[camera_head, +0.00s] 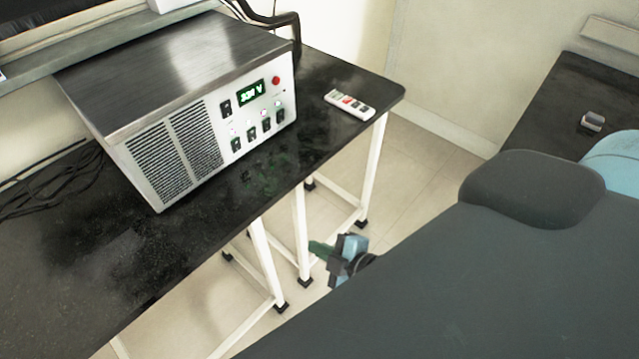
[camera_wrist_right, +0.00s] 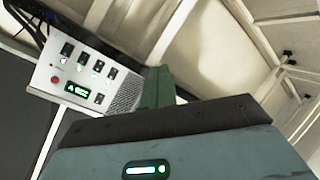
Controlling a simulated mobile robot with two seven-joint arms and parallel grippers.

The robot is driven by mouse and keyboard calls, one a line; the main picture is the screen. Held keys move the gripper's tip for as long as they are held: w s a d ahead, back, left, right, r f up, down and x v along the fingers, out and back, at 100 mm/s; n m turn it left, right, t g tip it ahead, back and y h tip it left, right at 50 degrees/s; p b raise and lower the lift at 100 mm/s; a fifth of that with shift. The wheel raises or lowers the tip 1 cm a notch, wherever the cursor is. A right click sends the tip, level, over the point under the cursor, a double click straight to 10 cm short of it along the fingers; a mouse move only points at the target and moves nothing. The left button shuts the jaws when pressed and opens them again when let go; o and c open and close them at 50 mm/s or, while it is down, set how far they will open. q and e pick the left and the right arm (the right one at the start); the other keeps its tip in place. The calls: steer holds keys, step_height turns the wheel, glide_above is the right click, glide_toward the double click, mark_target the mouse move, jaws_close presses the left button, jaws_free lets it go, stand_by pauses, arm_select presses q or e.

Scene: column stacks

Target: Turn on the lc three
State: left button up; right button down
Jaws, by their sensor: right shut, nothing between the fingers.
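The metal power unit (camera_head: 190,75) stands on the dark table with its front panel facing me. Its panel has a green lit display (camera_head: 251,92), a red button (camera_head: 276,80), a single black switch (camera_head: 225,107) beside the display and a row of black switches (camera_head: 266,124) below, with small lights above them. I cannot read which switch is LC three. In the right wrist view the panel (camera_wrist_right: 50,75) shows tilted at the upper left. My right gripper (camera_head: 318,248) is shut and empty, below and right of the panel, apart from it. The left gripper is out of view.
A white power strip (camera_head: 349,104) with a red switch lies on the dark table (camera_head: 110,260), right of the unit. White table legs (camera_head: 301,235) stand close to my right gripper. Black cables lie left of and behind the unit. Another dark table is at the right.

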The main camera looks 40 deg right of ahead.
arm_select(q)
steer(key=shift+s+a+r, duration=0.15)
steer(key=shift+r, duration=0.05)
arm_select(e)
steer(key=shift+s+a+f, duration=0.3)
steer(key=shift+s, duration=0.35)
steer(key=shift+m, duration=0.3)
